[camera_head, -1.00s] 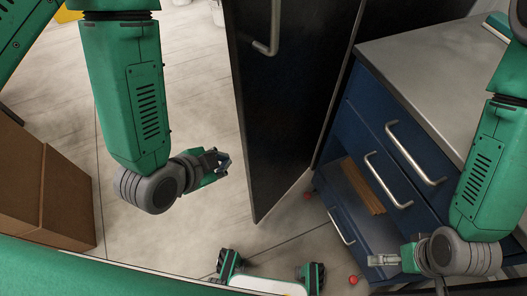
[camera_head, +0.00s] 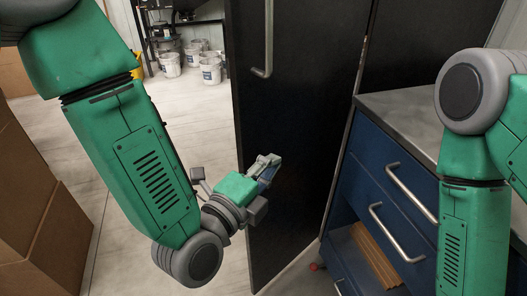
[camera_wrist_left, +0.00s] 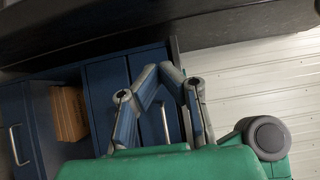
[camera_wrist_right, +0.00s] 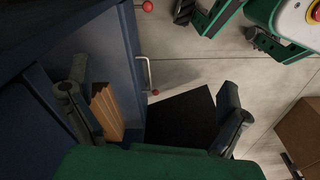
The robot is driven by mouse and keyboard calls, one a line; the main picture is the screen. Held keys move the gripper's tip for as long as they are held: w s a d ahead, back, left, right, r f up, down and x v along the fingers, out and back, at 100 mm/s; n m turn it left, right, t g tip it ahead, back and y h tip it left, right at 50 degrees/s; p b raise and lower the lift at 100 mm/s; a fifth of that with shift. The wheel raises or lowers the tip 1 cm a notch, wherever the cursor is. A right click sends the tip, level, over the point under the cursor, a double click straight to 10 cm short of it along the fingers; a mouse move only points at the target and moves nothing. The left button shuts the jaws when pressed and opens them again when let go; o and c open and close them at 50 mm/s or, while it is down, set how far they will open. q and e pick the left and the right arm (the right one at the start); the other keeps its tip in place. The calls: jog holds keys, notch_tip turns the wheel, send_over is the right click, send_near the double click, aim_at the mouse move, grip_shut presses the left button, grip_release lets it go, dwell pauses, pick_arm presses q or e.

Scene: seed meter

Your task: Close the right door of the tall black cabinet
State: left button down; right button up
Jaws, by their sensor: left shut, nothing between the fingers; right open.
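The black cabinet door (camera_head: 300,110), with a long metal handle (camera_head: 268,40), stands ajar in the middle of the head view. A dark panel of the tall black cabinet (camera_head: 425,45) shows to its right. My left gripper (camera_head: 270,165) is shut and empty in front of the door's lower half, near its left edge; I cannot tell whether it touches. In the left wrist view its fingers (camera_wrist_left: 158,72) are together below a dark panel (camera_wrist_left: 200,20). My right gripper (camera_wrist_right: 152,105) is open and empty in the right wrist view; its fingers are out of the head view.
A blue drawer cabinet (camera_head: 375,175) with metal handles stands right of the door; a lower drawer is open and holds brown boards (camera_head: 375,257). Cardboard boxes (camera_head: 40,225) stand at the left. White buckets (camera_head: 210,70) stand far back. Light floor (camera_head: 185,115) is clear left of the door.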

aim_at(260, 149)
pick_arm(q)
jog(key=w, duration=0.2)
jog(key=w+a+b, duration=0.1)
jog(key=w, duration=0.1)
jog(key=shift+a, duration=0.1)
jog(key=shift+w+a, duration=0.45)
jog(key=shift+a, duration=0.05)
jog(key=shift+d, duration=0.1)
jog(key=shift+d, duration=0.15)
